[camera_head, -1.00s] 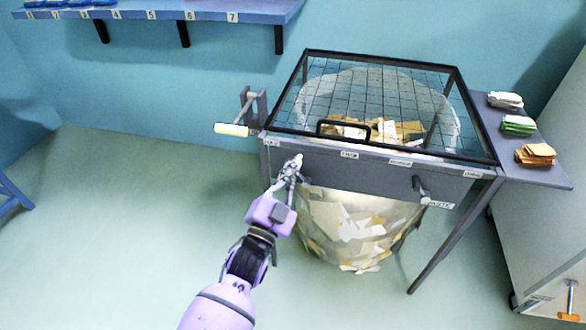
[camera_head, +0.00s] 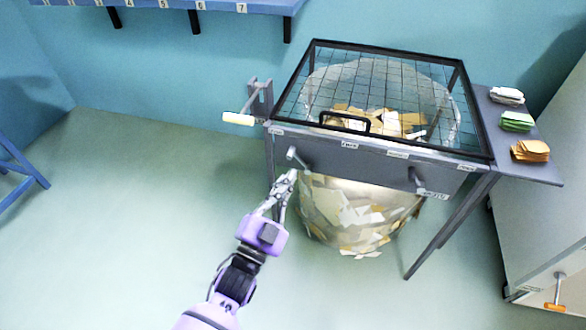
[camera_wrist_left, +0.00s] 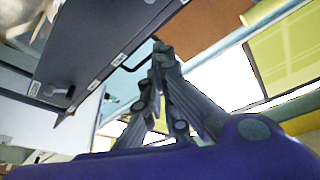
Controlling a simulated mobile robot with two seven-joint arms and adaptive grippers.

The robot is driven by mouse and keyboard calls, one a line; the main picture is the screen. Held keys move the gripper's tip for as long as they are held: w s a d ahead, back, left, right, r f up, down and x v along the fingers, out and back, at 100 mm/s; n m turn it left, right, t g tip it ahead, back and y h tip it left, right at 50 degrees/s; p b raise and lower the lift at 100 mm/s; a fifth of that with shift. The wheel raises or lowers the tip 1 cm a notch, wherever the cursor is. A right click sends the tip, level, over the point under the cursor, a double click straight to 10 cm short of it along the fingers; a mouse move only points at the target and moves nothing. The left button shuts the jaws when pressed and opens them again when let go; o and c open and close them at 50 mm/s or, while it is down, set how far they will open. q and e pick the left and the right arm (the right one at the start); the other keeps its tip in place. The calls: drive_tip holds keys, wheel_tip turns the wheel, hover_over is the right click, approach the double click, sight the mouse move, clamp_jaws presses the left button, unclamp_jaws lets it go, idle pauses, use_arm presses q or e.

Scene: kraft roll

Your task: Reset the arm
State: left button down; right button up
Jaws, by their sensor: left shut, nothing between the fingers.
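My left arm is purple and comes in from the bottom of the head view. Its grey left gripper (camera_head: 291,174) is shut and empty, pointing up at the front of the machine. The fingertips are just below a small grey lever (camera_head: 297,157) on the front panel (camera_head: 345,160); I cannot tell whether they touch it. In the left wrist view the shut fingers (camera_wrist_left: 160,48) show in front of the dark panel (camera_wrist_left: 105,40). My right gripper is not in view.
The machine has a mesh lid (camera_head: 385,95) with a black handle (camera_head: 345,122), over a drum (camera_head: 355,215) with paper scraps. A crank (camera_head: 240,118) sticks out left. Stacked cards (camera_head: 530,151) lie on the right side shelf (camera_head: 540,172).

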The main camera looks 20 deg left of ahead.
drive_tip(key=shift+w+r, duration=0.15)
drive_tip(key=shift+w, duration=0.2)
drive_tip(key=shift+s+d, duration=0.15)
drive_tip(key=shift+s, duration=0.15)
